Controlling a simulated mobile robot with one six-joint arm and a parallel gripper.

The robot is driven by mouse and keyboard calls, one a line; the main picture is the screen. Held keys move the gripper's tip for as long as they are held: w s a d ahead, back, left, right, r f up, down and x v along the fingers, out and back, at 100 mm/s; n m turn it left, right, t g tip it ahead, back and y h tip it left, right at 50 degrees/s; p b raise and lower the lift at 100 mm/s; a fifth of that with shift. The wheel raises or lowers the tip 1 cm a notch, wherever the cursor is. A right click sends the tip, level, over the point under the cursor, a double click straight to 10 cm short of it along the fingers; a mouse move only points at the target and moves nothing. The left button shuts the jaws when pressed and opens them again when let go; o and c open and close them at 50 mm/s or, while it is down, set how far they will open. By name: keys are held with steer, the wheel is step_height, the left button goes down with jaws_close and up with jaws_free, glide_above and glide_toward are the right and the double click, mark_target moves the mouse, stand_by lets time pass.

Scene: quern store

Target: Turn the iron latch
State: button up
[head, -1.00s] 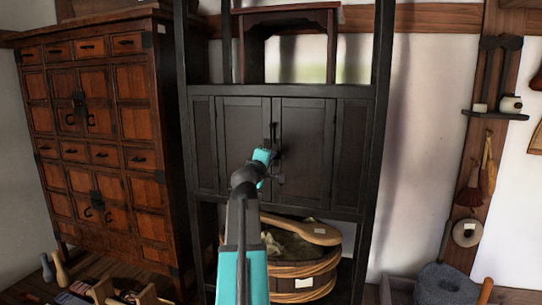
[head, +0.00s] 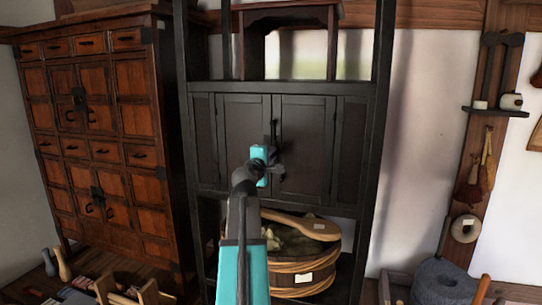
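A dark cabinet (head: 305,150) with two panelled doors stands in the middle of the head view. Its small black iron latch (head: 274,130) shows as an upright piece at the seam between the doors. My gripper (head: 277,164) is in front of the door seam, just below the visible part of the latch. The teal wrist and dark arm partly hide the left door and the seam. The gripper's fingers are dark against dark wood, so I cannot tell their opening or whether they touch the latch.
A reddish wooden chest (head: 95,140) stands close on the left. Below the doors is a wooden tub (head: 300,275) with a wooden paddle (head: 305,225) across it. A grey stone quern (head: 445,285) sits at lower right. White wall lies right of the cabinet.

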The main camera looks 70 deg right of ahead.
steer(key=shift+o, duration=1.1)
steer(key=shift+a, duration=0.15)
steer(key=a+b, duration=0.4)
steer(key=a, duration=0.9)
steer(key=shift+s+a, duration=0.25)
steer(key=shift+s, duration=0.15)
